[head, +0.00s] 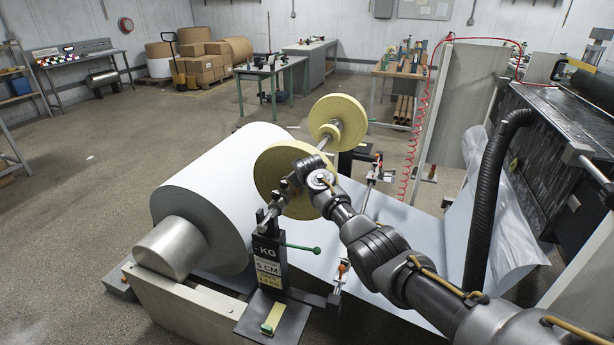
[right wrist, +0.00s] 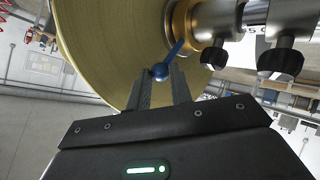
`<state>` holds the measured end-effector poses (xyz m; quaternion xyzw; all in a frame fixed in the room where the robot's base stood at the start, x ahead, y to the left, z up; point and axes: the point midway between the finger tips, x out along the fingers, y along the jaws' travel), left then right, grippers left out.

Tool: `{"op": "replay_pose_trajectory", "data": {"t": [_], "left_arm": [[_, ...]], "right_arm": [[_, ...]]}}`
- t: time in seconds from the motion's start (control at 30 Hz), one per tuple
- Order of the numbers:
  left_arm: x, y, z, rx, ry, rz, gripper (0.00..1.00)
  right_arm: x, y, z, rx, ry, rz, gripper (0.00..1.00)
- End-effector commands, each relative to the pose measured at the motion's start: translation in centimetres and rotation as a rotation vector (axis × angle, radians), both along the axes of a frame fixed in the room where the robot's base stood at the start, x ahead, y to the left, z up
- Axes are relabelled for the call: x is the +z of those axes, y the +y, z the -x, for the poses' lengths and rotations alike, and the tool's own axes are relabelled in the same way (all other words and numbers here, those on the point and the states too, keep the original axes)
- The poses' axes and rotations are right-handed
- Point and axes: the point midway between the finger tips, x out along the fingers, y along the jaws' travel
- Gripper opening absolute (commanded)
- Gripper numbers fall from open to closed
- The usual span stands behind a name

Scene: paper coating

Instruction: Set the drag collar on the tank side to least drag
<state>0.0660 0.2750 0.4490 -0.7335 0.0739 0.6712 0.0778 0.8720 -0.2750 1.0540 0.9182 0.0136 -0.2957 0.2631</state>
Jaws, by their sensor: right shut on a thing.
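In the right wrist view a brass-coloured drag collar (right wrist: 181,24) sits on the shaft against the face of a yellow roll (right wrist: 100,45). A blue lever with a ball end (right wrist: 160,71) slants down from the collar. My right gripper (right wrist: 158,80) is shut on that ball end. In the head view my right gripper (head: 284,188) is in front of the near yellow roll (head: 268,170), and the collar and lever cannot be made out there. A second yellow roll (head: 337,110) sits farther along the shaft. My left gripper is not in view.
A large white paper roll (head: 220,190) lies just left of the near yellow roll. A black stand (head: 268,258) with a KG label and a green-knobbed lever (head: 305,248) stands below my wrist. Dark clamp knobs (right wrist: 280,60) sit close right of the collar. Open floor lies at left.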

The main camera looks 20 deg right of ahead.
Motion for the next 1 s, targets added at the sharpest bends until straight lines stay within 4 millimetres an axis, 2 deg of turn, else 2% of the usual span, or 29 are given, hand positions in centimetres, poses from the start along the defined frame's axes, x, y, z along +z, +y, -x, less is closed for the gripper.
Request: {"op": "replay_pose_trajectory", "data": {"t": [0.23, 0.73, 0.77, 0.9, 1.0], "left_arm": [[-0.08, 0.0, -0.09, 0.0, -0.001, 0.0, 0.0], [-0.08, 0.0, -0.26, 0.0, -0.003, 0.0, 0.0], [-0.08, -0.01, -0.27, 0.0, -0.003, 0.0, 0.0], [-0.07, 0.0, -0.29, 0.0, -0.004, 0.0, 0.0], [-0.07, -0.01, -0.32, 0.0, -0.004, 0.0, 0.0]], "right_arm": [[0.52, 0.62, -0.36, 0.001, 0.038, 0.049, 0.0], [0.62, 0.64, -0.39, 0.002, 0.046, 0.059, 0.0], [0.62, 0.65, -0.4, 0.002, 0.046, 0.059, 0.25], [0.57, 0.56, -0.35, 0.001, 0.046, 0.059, 0.43], [0.51, 0.48, -0.32, -0.001, 0.048, 0.06, 0.43]]}}
